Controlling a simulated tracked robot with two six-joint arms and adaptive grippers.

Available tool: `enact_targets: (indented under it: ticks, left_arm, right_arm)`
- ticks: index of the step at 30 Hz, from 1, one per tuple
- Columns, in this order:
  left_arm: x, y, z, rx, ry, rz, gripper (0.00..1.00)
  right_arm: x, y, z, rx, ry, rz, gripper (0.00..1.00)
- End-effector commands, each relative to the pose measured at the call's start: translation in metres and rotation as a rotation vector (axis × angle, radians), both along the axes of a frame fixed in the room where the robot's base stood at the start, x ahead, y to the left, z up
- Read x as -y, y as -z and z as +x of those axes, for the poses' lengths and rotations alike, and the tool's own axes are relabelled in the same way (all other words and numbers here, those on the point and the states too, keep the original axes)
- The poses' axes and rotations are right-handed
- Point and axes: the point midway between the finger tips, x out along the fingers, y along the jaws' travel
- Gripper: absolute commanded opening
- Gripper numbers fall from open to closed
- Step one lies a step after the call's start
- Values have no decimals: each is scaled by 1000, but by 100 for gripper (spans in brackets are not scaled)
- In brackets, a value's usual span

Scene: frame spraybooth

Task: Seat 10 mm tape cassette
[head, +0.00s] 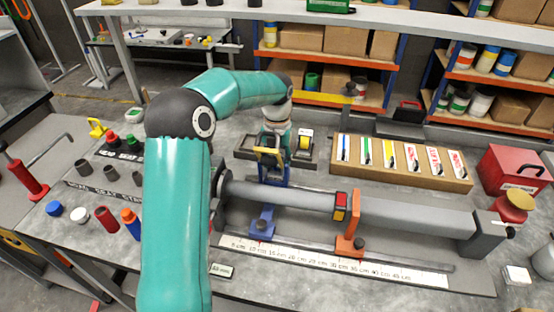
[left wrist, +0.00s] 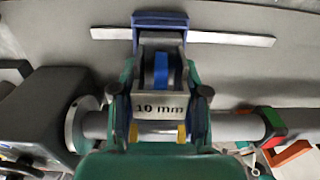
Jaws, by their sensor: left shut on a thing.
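My left gripper (head: 270,156) is above the grey tube and shut on a cassette. In the left wrist view, its yellow-tipped fingers (left wrist: 158,132) flank the cassette's grey body, labelled "10 mm" (left wrist: 162,108), with a blue tape roll (left wrist: 160,72) showing. A blue carriage (head: 262,222) stands on the rail at the tube; its blue bracket (left wrist: 160,20) shows just beyond the cassette in the wrist view. I cannot tell whether cassette and carriage touch. The grey tube (head: 290,194) runs left to right. My right gripper is not in view.
An orange bracket (head: 350,238) with a red-yellow block (head: 340,206) stands further right along the tube. A ruler (head: 340,264) lies in front. A tray with a yellow tape cassette (head: 304,142) is behind. A wooden card box (head: 400,178) and red toolbox (head: 512,172) stand right.

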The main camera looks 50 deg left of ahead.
Motion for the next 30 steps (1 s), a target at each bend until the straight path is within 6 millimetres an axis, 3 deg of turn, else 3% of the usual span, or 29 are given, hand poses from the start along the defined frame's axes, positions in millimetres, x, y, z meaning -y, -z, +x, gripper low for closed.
enact_targets:
  ticks: [30]
  left_arm:
    - [0,10,0,0,-1,0,2]
  right_arm:
    - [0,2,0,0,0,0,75]
